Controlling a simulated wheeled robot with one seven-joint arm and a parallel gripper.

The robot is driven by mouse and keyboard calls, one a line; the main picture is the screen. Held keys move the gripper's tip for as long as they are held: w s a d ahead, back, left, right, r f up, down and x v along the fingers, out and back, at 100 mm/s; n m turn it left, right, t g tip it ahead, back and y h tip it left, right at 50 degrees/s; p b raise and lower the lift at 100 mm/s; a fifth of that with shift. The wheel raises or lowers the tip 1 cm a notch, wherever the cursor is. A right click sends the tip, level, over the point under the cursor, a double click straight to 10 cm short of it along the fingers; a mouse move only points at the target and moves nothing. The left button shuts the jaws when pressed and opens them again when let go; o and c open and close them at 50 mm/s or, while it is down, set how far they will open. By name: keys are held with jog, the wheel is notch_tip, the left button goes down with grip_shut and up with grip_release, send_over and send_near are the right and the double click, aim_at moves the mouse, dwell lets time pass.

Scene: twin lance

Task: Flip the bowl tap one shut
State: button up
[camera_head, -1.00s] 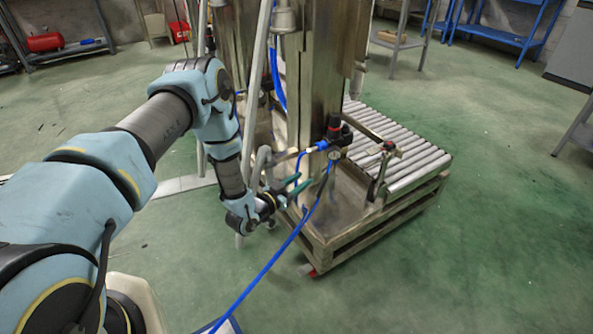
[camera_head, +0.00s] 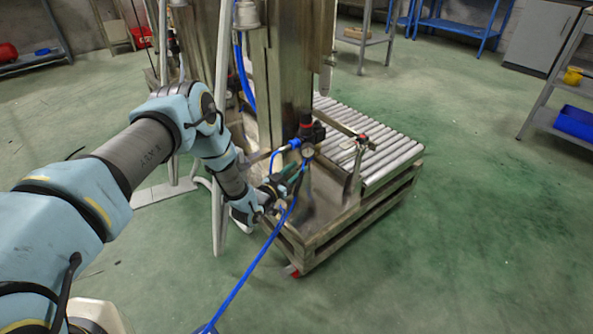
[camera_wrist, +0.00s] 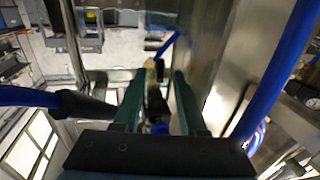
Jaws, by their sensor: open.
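In the wrist view, a small brass and black fitting (camera_wrist: 156,95), which looks like a tap, stands between the two green fingers of my gripper (camera_wrist: 159,78). My gripper is open, with a finger on either side of it; I cannot tell whether either finger touches it. A bit of blue shows at the fitting's near end. In the head view, my gripper (camera_head: 292,174) is at the machine's near side, just below the bowl unit with a round gauge (camera_head: 308,143). The tap and its lever position cannot be made out there.
A blue hose (camera_head: 250,274) runs from the bowl unit down to the floor, passing close by my gripper. The steel column (camera_head: 285,85) stands just behind. A roller conveyor (camera_head: 385,155) lies to the right on a pallet-like base (camera_head: 340,225). The green floor at right is clear.

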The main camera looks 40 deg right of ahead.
jog(key=shift+d, duration=0.1)
jog(key=shift+c, duration=0.3)
grip_shut()
